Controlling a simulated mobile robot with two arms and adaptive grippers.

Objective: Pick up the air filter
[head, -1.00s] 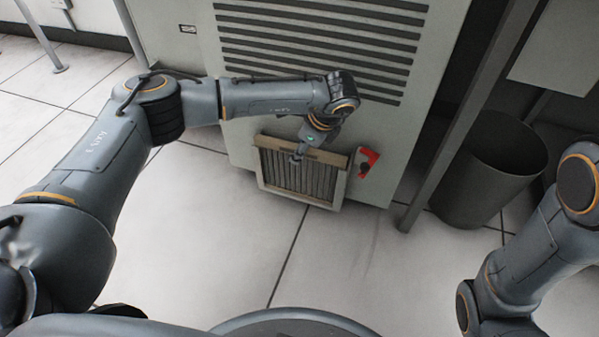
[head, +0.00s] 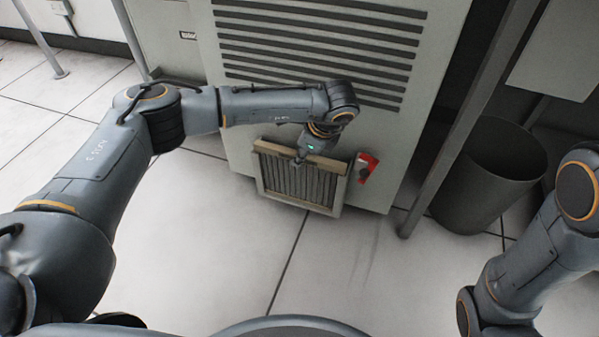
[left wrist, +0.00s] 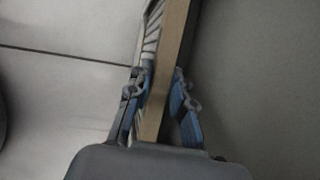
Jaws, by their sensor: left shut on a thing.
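The air filter (head: 322,188) is a pleated panel in a tan frame. It stands upright at the foot of the grey louvred cabinet, beside a red part. My left gripper (head: 299,160) reaches down to its top edge in the head view. In the left wrist view the filter's tan frame (left wrist: 170,75) runs between the two blue-padded fingers of the gripper (left wrist: 162,100), which is shut on it. I cannot tell whether the filter's bottom touches the floor. My right gripper is out of view; only part of the right arm shows.
The grey cabinet (head: 240,90) stands right behind the filter. A red piece (head: 366,167) is on the cabinet just right of the filter. A grey post (head: 462,130) and a dark bin (head: 490,175) stand further right. The tiled floor (head: 230,240) in front is clear.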

